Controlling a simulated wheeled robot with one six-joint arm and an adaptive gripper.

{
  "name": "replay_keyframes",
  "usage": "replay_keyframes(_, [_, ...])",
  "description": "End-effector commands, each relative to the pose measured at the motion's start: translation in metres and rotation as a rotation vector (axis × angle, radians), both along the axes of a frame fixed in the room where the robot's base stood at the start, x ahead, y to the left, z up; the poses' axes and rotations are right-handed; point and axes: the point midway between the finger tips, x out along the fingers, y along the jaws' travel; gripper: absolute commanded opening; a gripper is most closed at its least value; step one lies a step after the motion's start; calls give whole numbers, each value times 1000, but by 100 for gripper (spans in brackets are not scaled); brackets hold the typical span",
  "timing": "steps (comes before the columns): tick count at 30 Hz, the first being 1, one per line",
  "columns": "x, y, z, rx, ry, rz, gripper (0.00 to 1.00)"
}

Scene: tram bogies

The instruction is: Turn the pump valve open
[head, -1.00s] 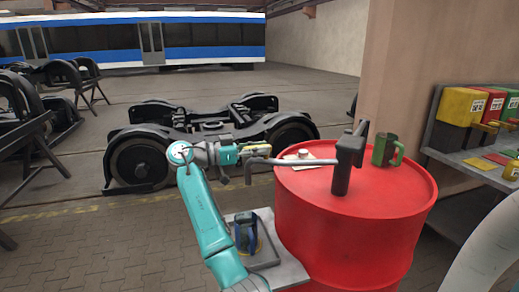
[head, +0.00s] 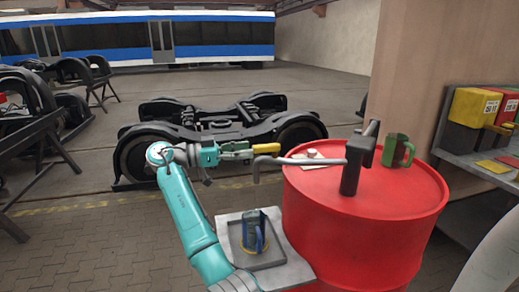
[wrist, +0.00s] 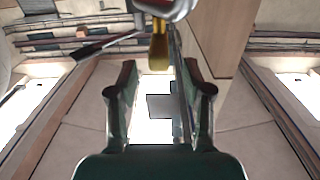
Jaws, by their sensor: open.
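A black pump (head: 357,160) stands upright on the red drum (head: 350,240). Its grey spout (head: 300,161) reaches left past the drum's rim and bends down at its end. A yellow lever, which I take to be the valve handle, shows in the wrist view (wrist: 159,52) just under the metal spout (wrist: 168,8). My gripper (head: 246,151) is just left of the spout's end. In the wrist view my gripper (wrist: 160,80) is open, with the lever ahead, roughly between the fingertips. I cannot tell whether they touch it.
A blue mug (head: 253,232) stands in a grey tray (head: 275,262) beside the drum. Shelves with coloured bins (head: 480,110) are at the right. A bogie (head: 220,130) stands behind my arm.

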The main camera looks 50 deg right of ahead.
Motion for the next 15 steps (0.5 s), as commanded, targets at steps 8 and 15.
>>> replay_keyframes(8, [23,28,0,2,-1,0,50])
replay_keyframes(15, [27,34,0,1,-1,0,50])
